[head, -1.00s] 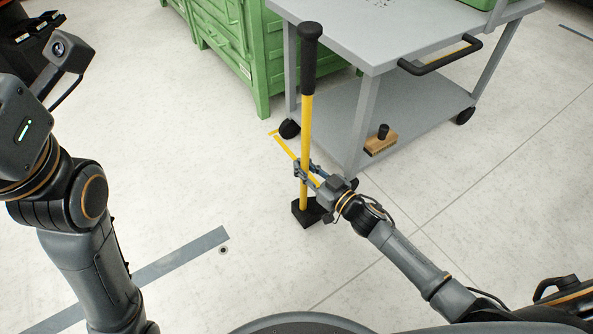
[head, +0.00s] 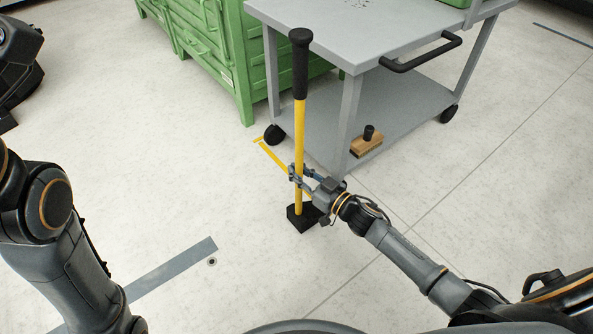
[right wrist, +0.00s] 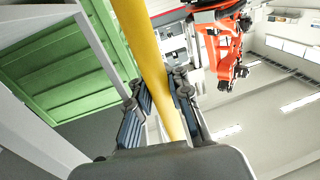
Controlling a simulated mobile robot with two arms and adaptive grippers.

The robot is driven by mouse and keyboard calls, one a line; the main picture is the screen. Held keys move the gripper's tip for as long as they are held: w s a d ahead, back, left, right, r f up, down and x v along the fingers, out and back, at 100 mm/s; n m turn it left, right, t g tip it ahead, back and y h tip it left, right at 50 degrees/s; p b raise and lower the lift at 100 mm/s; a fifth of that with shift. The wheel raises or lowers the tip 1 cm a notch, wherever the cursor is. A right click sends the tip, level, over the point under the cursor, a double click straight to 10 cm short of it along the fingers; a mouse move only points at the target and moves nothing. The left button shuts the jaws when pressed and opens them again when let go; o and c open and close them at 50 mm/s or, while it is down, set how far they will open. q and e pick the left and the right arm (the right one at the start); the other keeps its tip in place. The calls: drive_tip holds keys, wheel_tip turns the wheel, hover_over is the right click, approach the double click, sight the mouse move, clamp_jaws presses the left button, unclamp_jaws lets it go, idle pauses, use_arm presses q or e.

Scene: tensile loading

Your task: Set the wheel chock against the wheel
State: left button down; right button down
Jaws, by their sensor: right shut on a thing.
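The wheel chock (head: 302,218) is a black block at the foot of a yellow pole with a black grip on top. It stands upright at the floor, in front of the grey cart's near leg. My right gripper (head: 297,174) is shut on the yellow pole, low down above the block. The pole also shows between the fingers in the right wrist view (right wrist: 160,75). The cart's wheel (head: 273,134) is a black caster at the back left, apart from the chock. The near caster is hidden behind my right gripper. My left gripper is out of the head view; only its arm shows.
The grey cart (head: 330,40) has a lower shelf with a wooden brush (head: 367,142) on it. Green cabinets (head: 235,60) stand behind at the left. A yellow floor mark (head: 276,158) runs beside the chock. The floor at left is open, with a grey strip (head: 175,270).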

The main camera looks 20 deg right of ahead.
drive_tip(key=shift+w+r, duration=0.1)
drive_tip(key=shift+r, duration=0.2)
